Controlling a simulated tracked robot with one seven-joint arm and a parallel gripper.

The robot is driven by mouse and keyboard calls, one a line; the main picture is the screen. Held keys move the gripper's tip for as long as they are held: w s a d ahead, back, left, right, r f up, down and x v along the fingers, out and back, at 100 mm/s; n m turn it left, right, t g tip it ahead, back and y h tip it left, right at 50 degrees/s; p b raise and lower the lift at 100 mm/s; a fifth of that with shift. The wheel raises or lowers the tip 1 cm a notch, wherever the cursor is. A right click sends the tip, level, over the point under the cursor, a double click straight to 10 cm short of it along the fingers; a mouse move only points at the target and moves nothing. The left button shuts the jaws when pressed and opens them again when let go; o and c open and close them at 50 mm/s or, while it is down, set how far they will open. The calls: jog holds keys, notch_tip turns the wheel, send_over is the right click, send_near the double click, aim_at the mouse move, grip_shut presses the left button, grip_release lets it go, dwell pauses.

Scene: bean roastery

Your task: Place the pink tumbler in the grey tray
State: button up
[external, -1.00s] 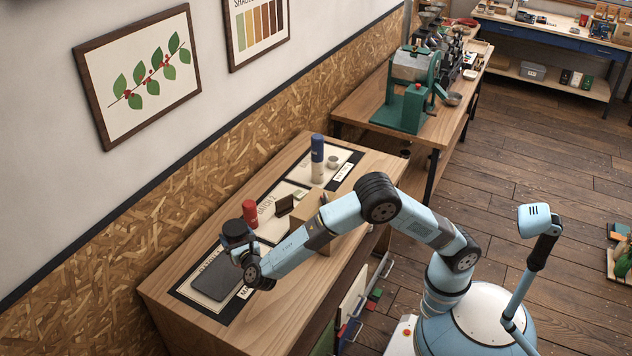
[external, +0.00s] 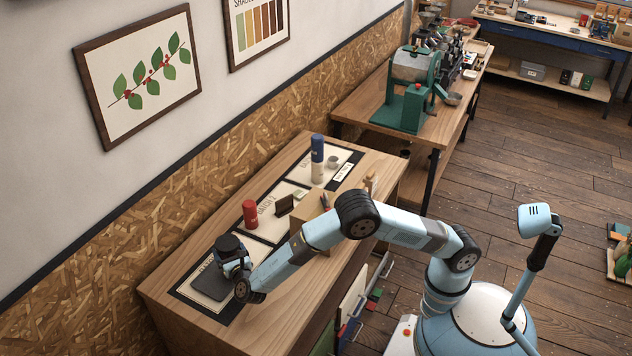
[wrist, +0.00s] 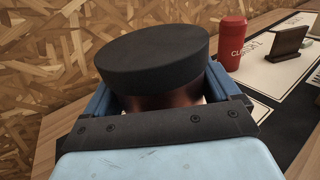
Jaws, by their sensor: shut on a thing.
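My gripper (wrist: 163,100) is shut around the body of a tumbler with a wide black lid (wrist: 155,58). Only a shaded reddish-pink strip of the body (wrist: 165,100) shows below the lid in the wrist view. In the external view the black lid (external: 230,243) is upright at the front left of the bench, over the far part of the dark grey tray (external: 210,287). The tray lies flat on a black-edged mat, and its visible part is empty. The tumbler's base is hidden, so I cannot tell whether it touches the tray.
A red tumbler (external: 250,213) stands behind the tray, with a small dark stand (external: 284,205) beside it. A blue and white tumbler (external: 317,160) and a small cup (external: 332,162) stand farther back. A wooden box (external: 312,206) is near my arm. The bench's left end is clear.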

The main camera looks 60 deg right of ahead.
jog(key=o, duration=1.3)
jog(key=v, duration=1.2)
